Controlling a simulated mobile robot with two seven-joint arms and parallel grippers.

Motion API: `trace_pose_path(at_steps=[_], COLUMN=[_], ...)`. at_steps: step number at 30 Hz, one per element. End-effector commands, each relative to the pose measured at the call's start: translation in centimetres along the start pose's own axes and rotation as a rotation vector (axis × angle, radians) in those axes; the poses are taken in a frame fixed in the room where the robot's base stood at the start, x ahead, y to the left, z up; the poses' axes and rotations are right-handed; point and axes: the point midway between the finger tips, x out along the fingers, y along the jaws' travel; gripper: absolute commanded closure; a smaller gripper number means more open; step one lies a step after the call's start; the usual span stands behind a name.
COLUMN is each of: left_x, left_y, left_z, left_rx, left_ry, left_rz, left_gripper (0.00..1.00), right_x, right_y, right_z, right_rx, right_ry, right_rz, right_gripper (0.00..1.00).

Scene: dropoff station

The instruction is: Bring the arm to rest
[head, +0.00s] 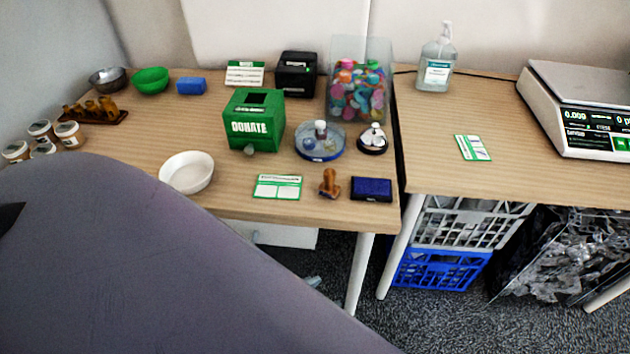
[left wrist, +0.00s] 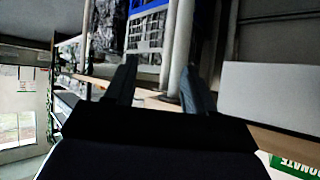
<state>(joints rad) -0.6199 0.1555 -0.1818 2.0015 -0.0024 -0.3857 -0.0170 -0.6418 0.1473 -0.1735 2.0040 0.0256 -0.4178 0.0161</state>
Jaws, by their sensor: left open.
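My left arm (head: 150,270) is a large grey link that fills the lower left of the head view and hides the front left part of the table. My left gripper (left wrist: 158,68) shows in the left wrist view, with its two dark fingers apart and nothing between them. Its fingers point toward the table edge and the crates, which look upside down in that view. The gripper's fingers are not seen in the head view. My right gripper is in neither view.
A wooden table (head: 120,160) holds a green donation box (head: 253,120), a white bowl (head: 187,172), a stamp (head: 329,184), a blue ink pad (head: 371,189) and jars (head: 69,135). A second table at right holds a scale (head: 590,120). Crates (head: 440,268) stand beneath it.

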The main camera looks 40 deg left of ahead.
Motion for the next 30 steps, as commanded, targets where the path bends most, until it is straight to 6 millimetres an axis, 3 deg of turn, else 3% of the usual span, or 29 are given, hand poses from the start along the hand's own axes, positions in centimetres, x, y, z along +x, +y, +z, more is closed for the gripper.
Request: trace_pose_path(at_steps=[3,14,24,30], left_x=[-0.5,-0.8,-4.0,-5.0], left_y=[0.3,0.2,-0.3,-0.7], left_z=[1.4,1.0,-3.2,-4.7], left_rx=[-0.075,-0.074,-0.062,-0.052], left_ry=[-0.049,-0.050,-0.046,-0.035], left_rz=[0.005,0.005,-0.006,-0.015], left_gripper=[0.45,0.45,0.45,0.45], right_x=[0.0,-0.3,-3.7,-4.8], right_y=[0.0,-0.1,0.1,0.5], right_z=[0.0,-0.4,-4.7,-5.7], right_rx=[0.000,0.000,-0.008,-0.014], right_ry=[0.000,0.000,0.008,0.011], right_rz=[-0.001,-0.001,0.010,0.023], right_gripper=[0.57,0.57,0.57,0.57])
